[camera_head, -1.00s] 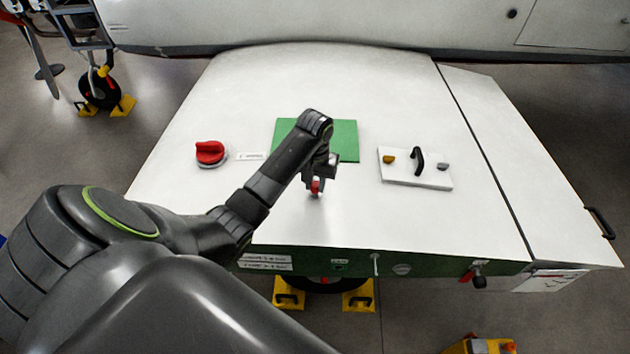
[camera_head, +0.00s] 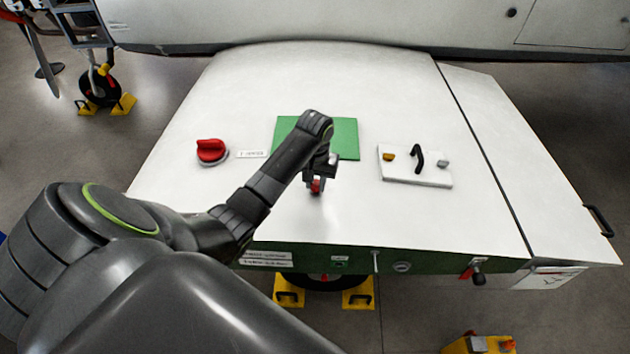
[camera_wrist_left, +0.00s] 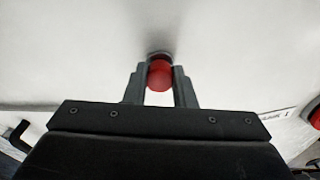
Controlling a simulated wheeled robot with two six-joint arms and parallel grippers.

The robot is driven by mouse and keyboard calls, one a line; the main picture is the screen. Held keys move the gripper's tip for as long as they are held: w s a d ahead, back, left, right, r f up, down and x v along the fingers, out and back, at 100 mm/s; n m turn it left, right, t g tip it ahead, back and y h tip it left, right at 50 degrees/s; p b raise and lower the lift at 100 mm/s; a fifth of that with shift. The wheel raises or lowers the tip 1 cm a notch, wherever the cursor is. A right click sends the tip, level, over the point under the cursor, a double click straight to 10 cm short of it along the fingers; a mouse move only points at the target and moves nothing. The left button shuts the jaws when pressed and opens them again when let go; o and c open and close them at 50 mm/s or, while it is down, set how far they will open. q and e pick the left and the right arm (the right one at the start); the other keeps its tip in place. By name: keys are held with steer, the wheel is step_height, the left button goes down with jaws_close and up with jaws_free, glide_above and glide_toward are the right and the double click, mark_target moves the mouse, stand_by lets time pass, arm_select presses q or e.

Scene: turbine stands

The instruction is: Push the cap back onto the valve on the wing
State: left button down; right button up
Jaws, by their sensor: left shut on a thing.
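My left gripper (camera_head: 316,187) is shut on a small red cap (camera_wrist_left: 160,76), low over the front middle of the white wing (camera_head: 400,95). In the left wrist view the cap sits between the two fingers of the gripper (camera_wrist_left: 159,84). A grey rim (camera_wrist_left: 159,54) shows just beyond the cap, very near the wing surface. It may be the valve, but I cannot tell whether the cap is seated on it. My right gripper is not in view.
A red knob (camera_head: 211,150) on a round base stands at the left of the wing. A green mat (camera_head: 345,138) lies behind my left wrist. A white plate (camera_head: 428,178) with a black handle (camera_head: 417,158) lies at the right. The wing around the gripper is clear.

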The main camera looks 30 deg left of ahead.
mark_target(315, 184)
arm_select(q)
steer(key=shift+s+d+f, duration=0.1)
steer(key=shift+s+f, duration=0.2)
steer(key=shift+f, duration=0.25)
steer(key=c, duration=1.5)
jaws_free()
steer(key=o, duration=0.4)
steer(key=shift+w, duration=0.35)
steer(key=shift+o, duration=0.7)
steer(key=shift+r, duration=0.1)
steer(key=shift+s+r, duration=0.1)
steer(key=shift+r, duration=3.5)
